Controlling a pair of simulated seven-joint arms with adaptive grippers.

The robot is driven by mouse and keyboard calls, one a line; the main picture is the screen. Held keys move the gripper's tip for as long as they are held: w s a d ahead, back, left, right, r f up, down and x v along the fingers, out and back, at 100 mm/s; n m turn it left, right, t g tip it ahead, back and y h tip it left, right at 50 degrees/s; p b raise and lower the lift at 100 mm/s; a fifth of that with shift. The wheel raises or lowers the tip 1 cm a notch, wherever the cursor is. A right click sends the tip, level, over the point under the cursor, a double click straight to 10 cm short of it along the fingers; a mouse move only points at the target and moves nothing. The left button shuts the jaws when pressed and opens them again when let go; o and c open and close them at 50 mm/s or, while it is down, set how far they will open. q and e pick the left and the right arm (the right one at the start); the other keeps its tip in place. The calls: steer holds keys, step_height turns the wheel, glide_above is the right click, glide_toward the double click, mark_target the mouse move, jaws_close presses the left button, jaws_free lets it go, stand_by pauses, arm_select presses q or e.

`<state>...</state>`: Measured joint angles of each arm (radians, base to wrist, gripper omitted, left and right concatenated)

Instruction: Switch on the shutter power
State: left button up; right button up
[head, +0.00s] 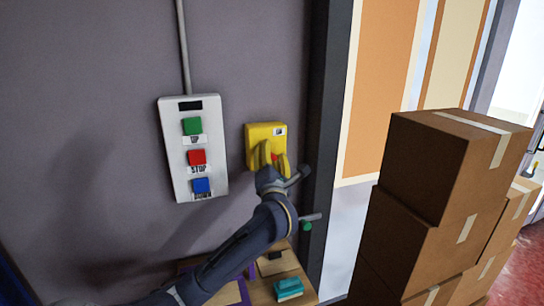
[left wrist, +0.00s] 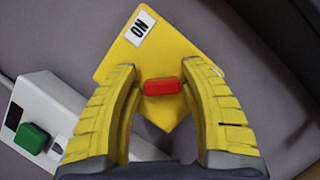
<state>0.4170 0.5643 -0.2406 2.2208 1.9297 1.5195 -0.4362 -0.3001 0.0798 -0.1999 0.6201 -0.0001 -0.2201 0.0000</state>
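The shutter power box is a yellow box (head: 264,132) on the grey wall, right of the white button panel. In the left wrist view the yellow box (left wrist: 165,52) fills the upper middle, with a white label (left wrist: 140,27) that reads ON, upside down. A red switch handle (left wrist: 163,86) lies across its face, roughly level in that view. My left gripper (head: 268,157) is at the box front. My right gripper is not in view.
The white panel (head: 176,150) has a green, a red and a blue button, with a conduit above. A dark door frame (head: 326,120) stands just right of the box. Stacked cardboard boxes (head: 420,190) are at right. A small wooden table (head: 305,294) with teal items is below.

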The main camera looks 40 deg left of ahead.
arm_select(q)
steer(key=shift+o, duration=1.3)
steer(key=shift+f, duration=0.1)
steer(key=shift+d, duration=0.1)
steer(key=v, duration=1.2)
steer(key=shift+s, duration=0.1)
